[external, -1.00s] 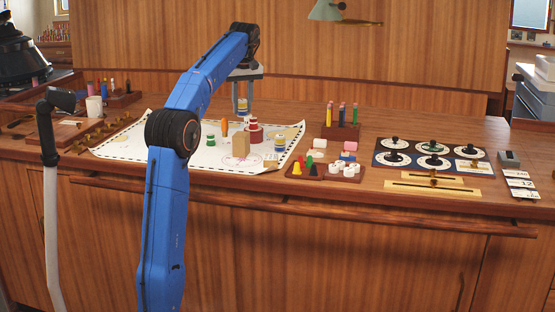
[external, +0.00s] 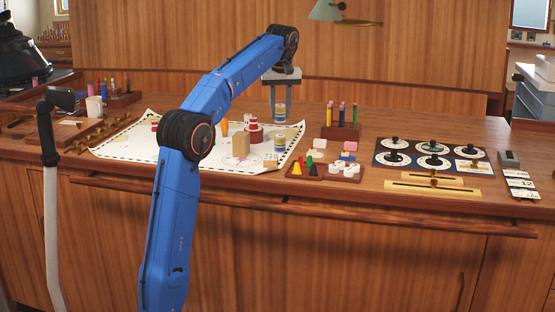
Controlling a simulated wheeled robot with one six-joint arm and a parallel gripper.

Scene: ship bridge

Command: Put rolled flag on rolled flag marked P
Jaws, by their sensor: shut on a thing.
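My gripper (external: 281,99) points straight down over the right part of the chart and is shut on a small rolled flag (external: 280,113) with blue, white and yellowish bands. The held flag is upright and clear of the chart. Another banded blue, white and yellowish rolled flag (external: 280,144) stands on the chart almost straight below it in the picture, with a visible gap between the two. I cannot read a letter on either flag. A red and white rolled piece (external: 254,134) stands just left of the lower flag.
A wooden block (external: 241,144) stands on the white chart (external: 215,164), left of the flags. A pencil rack (external: 342,131) and a tray of small pieces (external: 312,175) are close on the right. Dials on a dark panel (external: 430,158) lie farther right.

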